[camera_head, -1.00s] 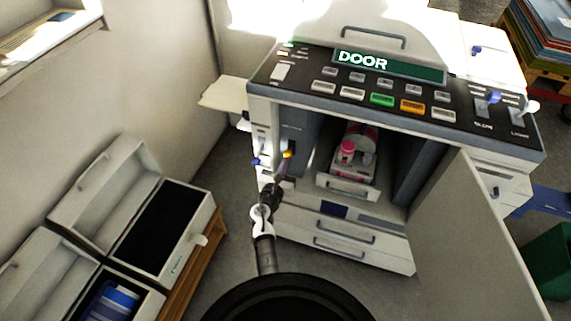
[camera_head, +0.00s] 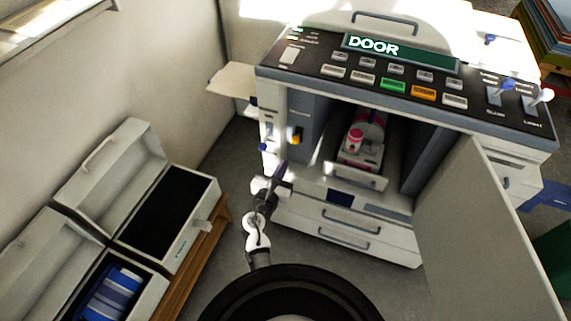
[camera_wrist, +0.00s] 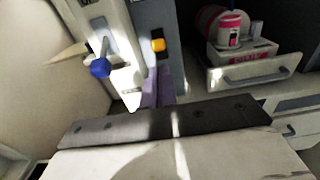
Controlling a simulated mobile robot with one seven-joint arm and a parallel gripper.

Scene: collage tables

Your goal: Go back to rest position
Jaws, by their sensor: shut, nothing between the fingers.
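My gripper (camera_head: 280,168) is low in front of the left side of a large copier-like machine (camera_head: 345,225). Its slim purple fingers are together and hold nothing. The fingertips look apart from the yellow lever in the head view (camera_head: 296,136).
The machine's door (camera_head: 480,235) stands open at the right. Inside, a drawer (camera_head: 355,176) holds a pink-and-white cartridge (camera_head: 361,146). Two open-lidded boxes stand at left, one dark inside (camera_head: 206,222), one holding blue striped things (camera_head: 112,293). Grey floor (camera_head: 222,245) is clear between.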

